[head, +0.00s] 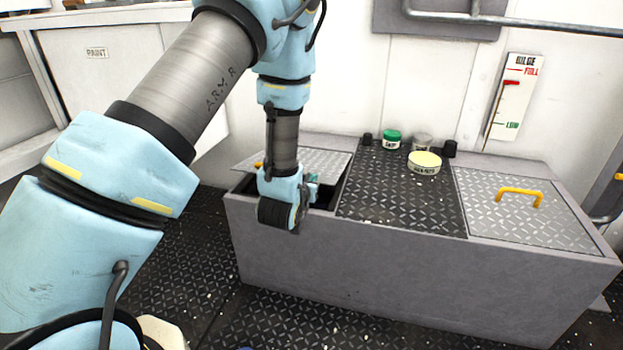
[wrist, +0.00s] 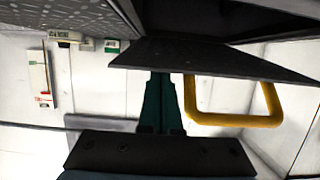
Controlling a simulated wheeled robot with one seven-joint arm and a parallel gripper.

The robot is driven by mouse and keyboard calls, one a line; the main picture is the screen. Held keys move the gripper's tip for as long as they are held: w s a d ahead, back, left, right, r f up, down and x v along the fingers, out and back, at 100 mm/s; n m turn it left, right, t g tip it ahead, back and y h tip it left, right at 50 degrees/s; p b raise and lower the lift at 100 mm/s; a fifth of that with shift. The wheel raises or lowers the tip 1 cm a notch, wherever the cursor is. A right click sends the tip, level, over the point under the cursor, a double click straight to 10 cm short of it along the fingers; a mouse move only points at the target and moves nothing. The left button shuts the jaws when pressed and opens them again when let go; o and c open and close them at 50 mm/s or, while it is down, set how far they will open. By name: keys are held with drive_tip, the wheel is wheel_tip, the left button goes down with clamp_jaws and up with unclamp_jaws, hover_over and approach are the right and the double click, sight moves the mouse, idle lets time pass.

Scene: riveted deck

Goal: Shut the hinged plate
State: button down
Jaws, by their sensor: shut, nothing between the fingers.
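The hinged plate (head: 318,160) is a silver diamond-tread panel at the left end of the grey bench. It stands partly open, with a dark gap below its near side. Its yellow handle (head: 258,164) shows just left of my wrist. In the wrist view the plate (wrist: 215,60) is seen nearly edge-on, with the yellow handle (wrist: 235,119) on its face. My gripper (wrist: 161,76) is shut and empty, its fingertips close to the plate, beside the handle; contact is unclear. In the head view my gripper (head: 312,180) is mostly hidden by my wrist over the opening.
The bench (head: 400,270) has a dark tread mat (head: 390,200) in its middle. A green-lidded jar (head: 392,140), a cream-topped jar (head: 424,163) and other small containers stand there. A second plate (head: 540,215) with a yellow handle lies flat at the right.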

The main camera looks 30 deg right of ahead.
drive_tip(key=shift+s+a+f+b, duration=0.1)
drive_tip(key=shift+f+b, duration=0.35)
drive_tip(key=shift+f, duration=0.35)
drive_tip(key=shift+s+a+f+b, duration=0.15)
drive_tip(key=shift+f+b, duration=0.35)
drive_tip(key=shift+f, duration=0.35)
drive_tip(key=shift+s+a+f+b, duration=0.1)
drive_tip(key=shift+f+b, duration=0.35)
drive_tip(key=shift+f, duration=0.35)
